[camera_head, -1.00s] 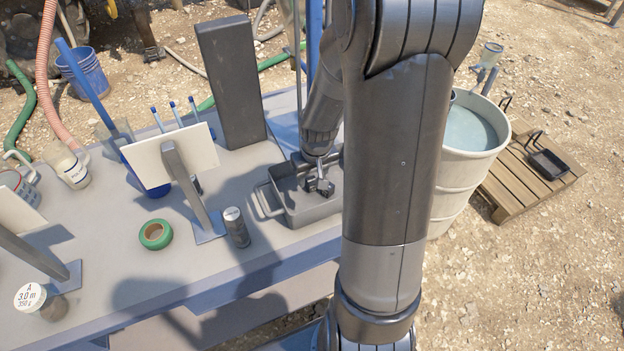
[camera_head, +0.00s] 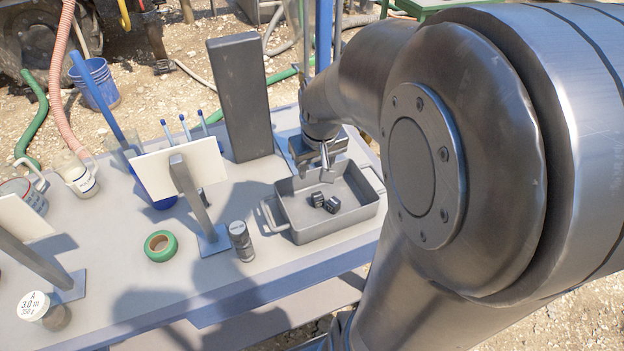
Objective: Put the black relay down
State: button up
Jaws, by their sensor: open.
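A small black block (camera_head: 332,205), seemingly the black relay, lies on the floor of the grey tray (camera_head: 340,226). A second small black piece (camera_head: 316,199) sits right beside it; I cannot tell whether they are two things or parts of one. My gripper (camera_head: 326,162) is open and empty, above the back part of the tray and apart from the black pieces. Its fingers are small and partly blurred into the arm behind.
A dark cylinder (camera_head: 240,242) and a green tape ring (camera_head: 160,246) stand left of the tray. A white panel on a stand (camera_head: 180,170) and a tall dark block (camera_head: 240,95) rise behind them. Bare table (camera_head: 120,270) lies at the front left.

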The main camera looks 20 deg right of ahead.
jog(key=s+a+r+t, duration=0.3)
jog(key=s+a+r, duration=0.3)
jog(key=s+r, duration=0.5)
jog(key=shift+s+a, duration=0.4)
jog(key=shift+s, duration=0.6)
